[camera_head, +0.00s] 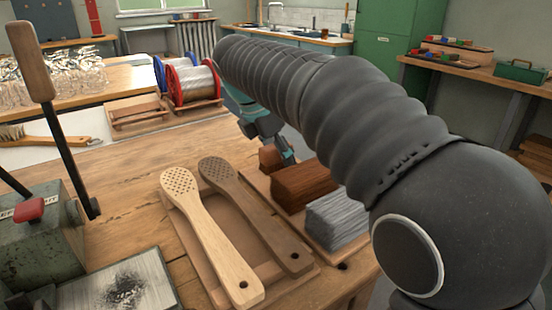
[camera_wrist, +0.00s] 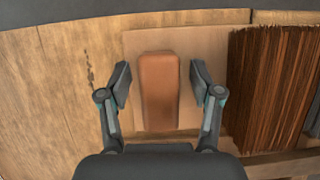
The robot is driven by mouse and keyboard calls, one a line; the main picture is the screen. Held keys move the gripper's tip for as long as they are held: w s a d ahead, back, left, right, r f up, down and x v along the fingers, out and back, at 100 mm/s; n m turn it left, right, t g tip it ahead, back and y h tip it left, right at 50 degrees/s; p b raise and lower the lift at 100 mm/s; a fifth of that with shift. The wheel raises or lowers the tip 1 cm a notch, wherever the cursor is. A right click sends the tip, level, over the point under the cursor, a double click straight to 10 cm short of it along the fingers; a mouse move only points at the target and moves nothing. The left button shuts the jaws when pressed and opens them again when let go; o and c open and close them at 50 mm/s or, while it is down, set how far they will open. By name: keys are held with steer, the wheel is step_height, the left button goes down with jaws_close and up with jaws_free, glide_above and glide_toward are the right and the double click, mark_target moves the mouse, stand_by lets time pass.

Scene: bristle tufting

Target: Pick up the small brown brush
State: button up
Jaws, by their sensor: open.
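A small brown block with rounded edges (camera_wrist: 158,102), the closest match to the small brown brush, lies on a pale wooden board (camera_wrist: 140,45) in the wrist view. No bristles show on it. It also shows partly in the head view (camera_head: 269,158), beside a bundle of dark brown bristles (camera_head: 303,184). My gripper (camera_wrist: 161,80) is open, with one finger on each side of the block and a gap to both. In the head view my gripper (camera_head: 285,155) is partly hidden behind my arm.
The dark bristle bundle (camera_wrist: 268,85) stands close to the right finger. A grey bristle bundle (camera_head: 337,218) is nearer the camera. Two perforated wooden brush bodies (camera_head: 222,250) (camera_head: 265,220) lie in a tray to the left. Wire spools (camera_head: 193,84) stand behind; a lever machine (camera_head: 40,235) is left.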

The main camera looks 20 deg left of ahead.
steer(key=shift+w+d+f, duration=0.1)
steer(key=shift+f, duration=0.1)
jaws_close()
steer(key=shift+r, duration=0.1)
steer(key=shift+r, duration=0.55)
steer(key=r, duration=0.3)
steer(key=shift+d+r+p, duration=0.1)
steer(key=shift+d+p, duration=0.1)
steer(key=shift+p, duration=0.15)
steer(key=s+d+r, duration=0.1)
steer(key=d+r, duration=0.1)
steer(key=d, duration=0.1)
steer(key=s+d+r, duration=0.1)
steer(key=d+r, duration=0.1)
steer(key=d, duration=0.2)
steer(key=s+d+r, duration=0.2)
steer(key=d, duration=0.1)
steer(key=shift+s+d+r, duration=0.1)
steer(key=shift+d+r, duration=0.15)
